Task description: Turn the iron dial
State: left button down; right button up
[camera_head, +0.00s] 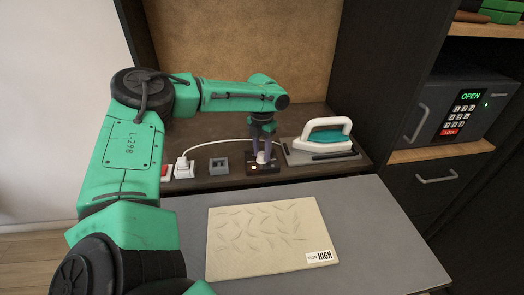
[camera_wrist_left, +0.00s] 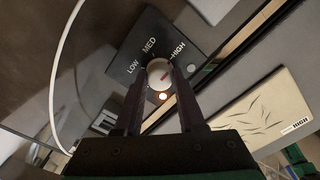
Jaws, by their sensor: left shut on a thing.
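The iron dial (camera_wrist_left: 158,73) is a pale round knob on a dark control box (camera_wrist_left: 150,42) marked LOW, MED and HIGH. A red mark shows on the knob's HIGH side; its exact setting is hard to tell. A lit lamp (camera_wrist_left: 163,97) shows beside the knob. In the head view the box (camera_head: 252,170) sits on the back ledge. My left gripper (camera_head: 262,152) points down over it, and in the wrist view its two fingers (camera_wrist_left: 160,80) are shut on the knob's sides. My right gripper is not in view.
The iron (camera_head: 325,130) stands on its tray right of the dial box. A white cord (camera_head: 212,143), a plug (camera_head: 183,167), a red switch (camera_head: 165,171) and a grey socket (camera_head: 219,167) lie left. A fabric piece (camera_head: 260,235) with a HIGH card (camera_head: 319,257) lies in front.

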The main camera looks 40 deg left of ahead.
aim_at(262, 154)
pick_arm(q)
jog(key=shift+w+r, duration=0.1)
jog(key=shift+r, duration=0.05)
jog(key=c, duration=0.5)
grip_release()
notch_tip(262, 154, up, 14)
jog(key=shift+r, duration=0.25)
jog(key=shift+f, duration=0.1)
